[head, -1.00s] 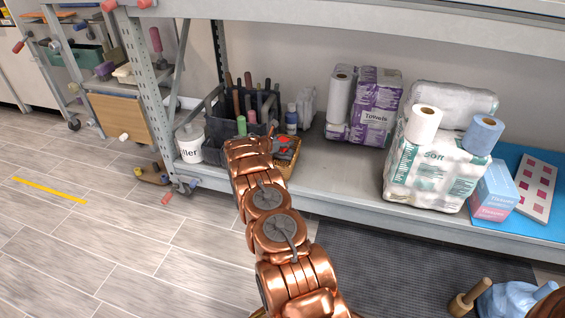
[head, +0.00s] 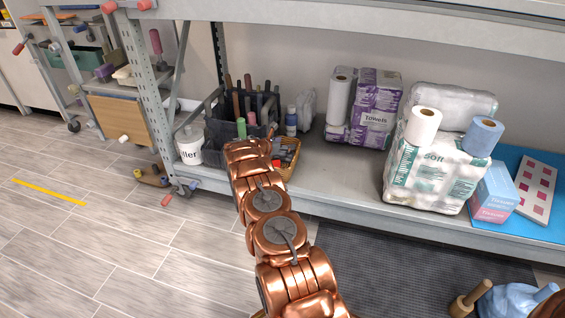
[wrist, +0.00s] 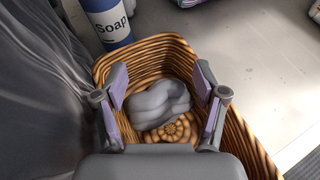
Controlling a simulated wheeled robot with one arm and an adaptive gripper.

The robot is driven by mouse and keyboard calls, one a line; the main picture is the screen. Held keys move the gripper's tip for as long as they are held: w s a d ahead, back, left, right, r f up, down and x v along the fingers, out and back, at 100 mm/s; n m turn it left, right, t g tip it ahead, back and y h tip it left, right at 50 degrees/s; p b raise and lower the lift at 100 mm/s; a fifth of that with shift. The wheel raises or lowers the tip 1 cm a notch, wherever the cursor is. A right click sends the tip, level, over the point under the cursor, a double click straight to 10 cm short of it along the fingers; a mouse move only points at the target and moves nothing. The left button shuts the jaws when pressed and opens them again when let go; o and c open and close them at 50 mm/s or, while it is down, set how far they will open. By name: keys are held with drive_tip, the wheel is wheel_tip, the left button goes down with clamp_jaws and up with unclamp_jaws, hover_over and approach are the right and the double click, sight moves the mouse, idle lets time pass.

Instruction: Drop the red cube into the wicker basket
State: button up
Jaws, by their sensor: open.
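The wicker basket (head: 291,158) stands on the lower shelf, partly behind my copper arm in the head view. In the wrist view the basket (wrist: 242,130) lies below my gripper (wrist: 160,85), whose two fingers are apart and empty over its opening. A grey, rounded lumpy object (wrist: 160,103) lies in the basket between the fingers in the picture. Part of the basket is hidden behind my gripper's body.
A blue and white soap bottle (wrist: 106,22) stands beside the basket. A dark crate of tools (head: 216,123) is to its left. Paper towel packs (head: 376,105) stand farther right. Bare shelf (head: 340,165) lies right of the basket, with the upper shelf (head: 380,30) overhead.

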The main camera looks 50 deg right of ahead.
wheel_tip(320, 180, up, 10)
idle(0.6)
idle(0.4)
